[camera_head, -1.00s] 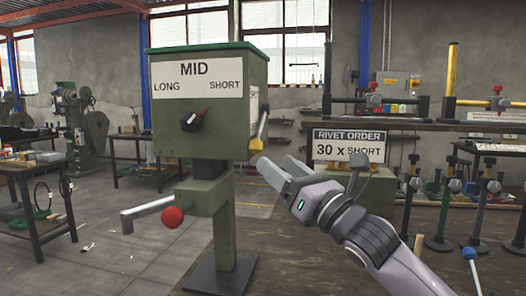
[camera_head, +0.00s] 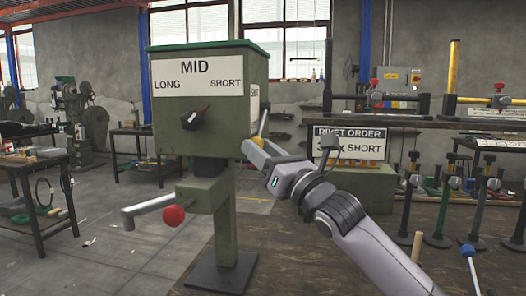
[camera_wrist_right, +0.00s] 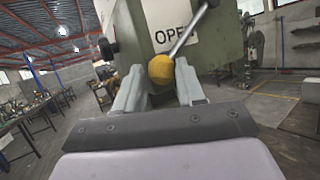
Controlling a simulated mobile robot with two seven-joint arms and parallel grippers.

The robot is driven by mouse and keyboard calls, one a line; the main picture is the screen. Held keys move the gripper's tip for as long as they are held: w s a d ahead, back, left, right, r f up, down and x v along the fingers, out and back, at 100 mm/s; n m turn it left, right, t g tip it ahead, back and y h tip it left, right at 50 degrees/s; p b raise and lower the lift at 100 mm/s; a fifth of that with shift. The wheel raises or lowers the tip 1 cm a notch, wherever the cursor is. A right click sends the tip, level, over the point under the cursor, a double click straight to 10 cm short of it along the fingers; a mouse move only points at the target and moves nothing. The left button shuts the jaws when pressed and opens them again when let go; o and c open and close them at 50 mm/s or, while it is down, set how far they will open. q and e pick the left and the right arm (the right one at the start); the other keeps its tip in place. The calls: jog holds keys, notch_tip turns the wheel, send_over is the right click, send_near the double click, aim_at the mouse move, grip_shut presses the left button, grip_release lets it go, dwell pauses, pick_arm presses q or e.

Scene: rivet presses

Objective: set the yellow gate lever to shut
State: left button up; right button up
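The yellow gate lever has a grey rod and a yellow ball knob; its rod (camera_head: 263,122) shows on the right side of the green press box (camera_head: 236,120). In the right wrist view the yellow knob (camera_wrist_right: 161,70) sits between the fingertips of my right gripper (camera_wrist_right: 161,80), with the rod slanting up to the right. A white label (camera_wrist_right: 175,38) reading "OPE", partly hidden, is behind it. In the head view my right gripper (camera_head: 262,148) reaches the knob and mostly hides it. The fingers look apart around the knob; contact is unclear. My left gripper is out of view.
The box has a LONG/MID/SHORT dial (camera_head: 192,120) and a crank with a red knob (camera_head: 174,215). A rivet order sign (camera_head: 352,138) stands behind my right arm, partly covered. Several stands (camera_head: 440,215) are at right. A side table (camera_head: 40,170) is at far left.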

jog(key=shift+d, duration=0.15)
grip_shut()
jog(key=shift+s+r+m+h+p, duration=0.1)
jog(key=shift+r+m+h+p, duration=0.35)
jog(key=shift+p, duration=0.35)
jog(key=r+m+p, duration=0.1)
jog(key=p, duration=0.2)
jog(key=s+r+m+h+p, duration=0.1)
jog(key=r+p, duration=0.1)
jog(key=p, duration=0.1)
jog(key=shift+r+m+h, duration=0.1)
jog(key=shift+m+h, duration=0.15)
jog(key=r+p, duration=0.3)
jog(key=shift+s, duration=0.35)
jog(key=shift+s+a+r+p, duration=0.1)
jog(key=shift+a+r+p, duration=0.15)
jog(key=shift+p, duration=0.1)
jog(key=shift+r+m+g+h+p, duration=0.3)
jog(key=shift+r+m+p, duration=0.1)
jog(key=shift+m+p, duration=0.15)
jog(key=shift+f, duration=0.1)
